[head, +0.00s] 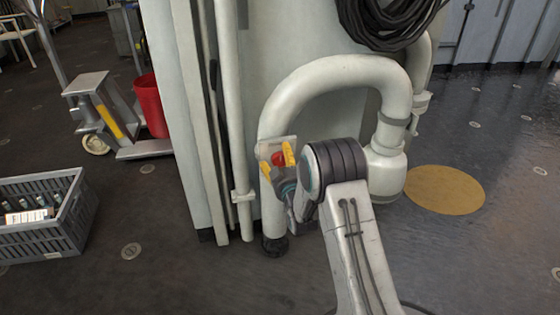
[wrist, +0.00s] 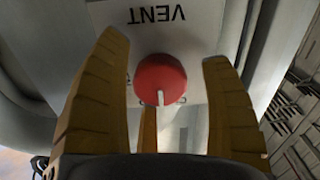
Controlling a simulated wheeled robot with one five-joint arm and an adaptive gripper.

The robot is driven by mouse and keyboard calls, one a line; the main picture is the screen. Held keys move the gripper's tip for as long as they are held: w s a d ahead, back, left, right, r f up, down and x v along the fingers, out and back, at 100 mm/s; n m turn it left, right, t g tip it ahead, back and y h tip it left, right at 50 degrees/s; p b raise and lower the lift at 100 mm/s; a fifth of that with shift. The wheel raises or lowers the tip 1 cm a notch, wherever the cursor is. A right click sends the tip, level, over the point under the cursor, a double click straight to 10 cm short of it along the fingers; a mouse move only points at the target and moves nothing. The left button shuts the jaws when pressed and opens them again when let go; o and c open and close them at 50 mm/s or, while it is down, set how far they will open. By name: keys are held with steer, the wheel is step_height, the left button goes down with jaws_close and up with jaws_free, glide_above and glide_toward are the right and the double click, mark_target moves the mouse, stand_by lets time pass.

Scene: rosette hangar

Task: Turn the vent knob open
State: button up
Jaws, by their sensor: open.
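The vent knob (wrist: 160,79) is a round red knob with a white pointer line, in the middle of the wrist view. It sits on a pale plate (wrist: 205,20) marked VENT, which reads upside down there. The pointer line runs toward the bottom of the wrist view. Small letters beside the knob are partly hidden. My gripper (wrist: 168,75) is open, its yellow fingers spread on either side of the knob, with gaps to it. In the head view the red knob (head: 278,159) shows between the yellow fingers of my gripper (head: 279,160), partly covered.
A thick pale pipe (head: 330,72) arches over my arm, beside a large pale cabinet (head: 182,120). Black hose (head: 385,20) hangs above. A grey crate (head: 45,240) with bottles and a red bin (head: 151,105) stand left. Floor at right is clear around a yellow disc (head: 444,189).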

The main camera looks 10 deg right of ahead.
steer(key=c, duration=1.2)
steer(key=m, duration=0.4)
steer(key=shift+m, duration=0.3)
steer(key=m, duration=0.4)
steer(key=shift+m, duration=0.3)
steer(key=m, duration=0.4)
steer(key=shift+r, duration=0.1)
steer(key=shift+m, duration=2.3)
